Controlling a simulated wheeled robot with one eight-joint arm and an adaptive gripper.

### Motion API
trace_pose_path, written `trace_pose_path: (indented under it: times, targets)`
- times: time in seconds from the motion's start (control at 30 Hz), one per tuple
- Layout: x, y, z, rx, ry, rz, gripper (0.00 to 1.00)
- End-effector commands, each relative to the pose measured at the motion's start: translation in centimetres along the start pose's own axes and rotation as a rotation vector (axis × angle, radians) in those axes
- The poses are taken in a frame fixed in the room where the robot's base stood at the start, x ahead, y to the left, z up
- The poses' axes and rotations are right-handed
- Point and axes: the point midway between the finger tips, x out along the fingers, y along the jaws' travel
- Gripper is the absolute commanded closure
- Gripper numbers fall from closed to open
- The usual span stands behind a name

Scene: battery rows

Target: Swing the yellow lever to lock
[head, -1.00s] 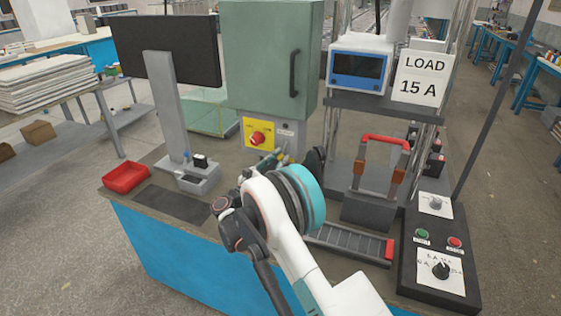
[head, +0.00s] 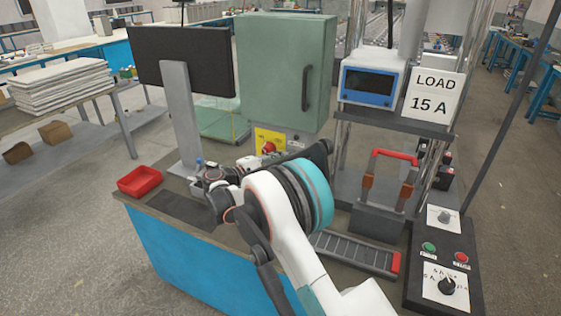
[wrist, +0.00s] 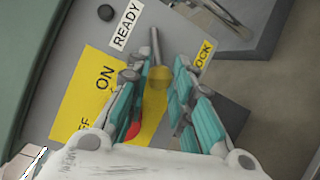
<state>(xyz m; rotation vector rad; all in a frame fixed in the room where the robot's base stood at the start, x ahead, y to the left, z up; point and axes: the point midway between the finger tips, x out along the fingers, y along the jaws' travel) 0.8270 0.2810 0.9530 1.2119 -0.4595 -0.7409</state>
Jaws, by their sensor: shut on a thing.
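The yellow lever (wrist: 157,92) shows in the wrist view as a yellow knob on a thin metal rod. It stands between the two teal-padded fingers of my gripper (wrist: 157,80), which is shut on it. The LOCK label (wrist: 205,54) is to the right of the knob, partly covered by a finger, and the READY label (wrist: 127,25) is to the upper left. In the head view my arm hides the lever, and the fingers cannot be made out clearly near the green cabinet (head: 283,75).
A yellow ON/OFF plate (wrist: 85,95) with a red knob (wrist: 134,130) sits close to the left finger. The red switch also shows in the head view (head: 268,148). A monitor (head: 185,60), a red tray (head: 139,181) and a load stand with a red handle (head: 397,155) surround the arm.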

Motion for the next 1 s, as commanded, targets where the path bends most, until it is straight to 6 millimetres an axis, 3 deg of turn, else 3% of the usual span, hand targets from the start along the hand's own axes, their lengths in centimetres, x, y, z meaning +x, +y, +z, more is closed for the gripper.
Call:
trace_pose_path:
  times: [0.8,0.83,0.9,1.0]
  targets:
    - [-0.09,0.63,0.09,0.103,0.020,-0.047,1.00]
    - [-0.09,0.63,0.09,0.103,0.020,-0.047,0.72]
    - [-0.09,0.63,0.08,0.103,0.021,-0.047,0.58]
    - [-0.10,0.64,0.07,0.103,0.021,-0.047,0.58]
